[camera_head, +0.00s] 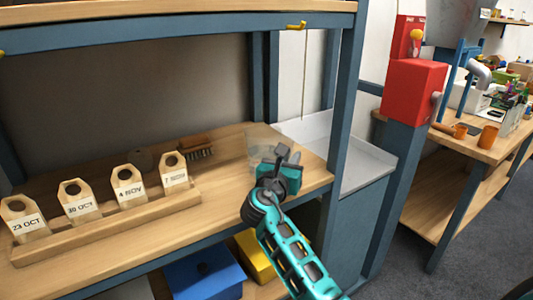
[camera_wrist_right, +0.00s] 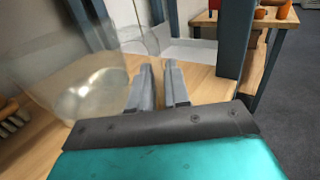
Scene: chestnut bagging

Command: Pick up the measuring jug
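The measuring jug (camera_head: 254,146) is clear and see-through, standing on the wooden shelf near its right end. In the right wrist view the jug (camera_wrist_right: 68,80) fills the upper left, with a curved clear part, perhaps its handle, reaching towards the top middle. My right gripper (camera_head: 289,155) is at the jug's right side in the head view and covers part of it. In the wrist view its two fingers (camera_wrist_right: 160,68) are a little apart, with nothing seen between them. Whether they touch the jug cannot be told. My left gripper is not in view.
A wooden rack (camera_head: 110,232) with several dated tags stands on the shelf at left. A brush (camera_head: 197,150) lies behind. A blue shelf post (camera_head: 340,110) rises just right of my gripper. A grey tray (camera_head: 350,160) lies beyond; blue (camera_head: 203,275) and yellow bins sit below.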

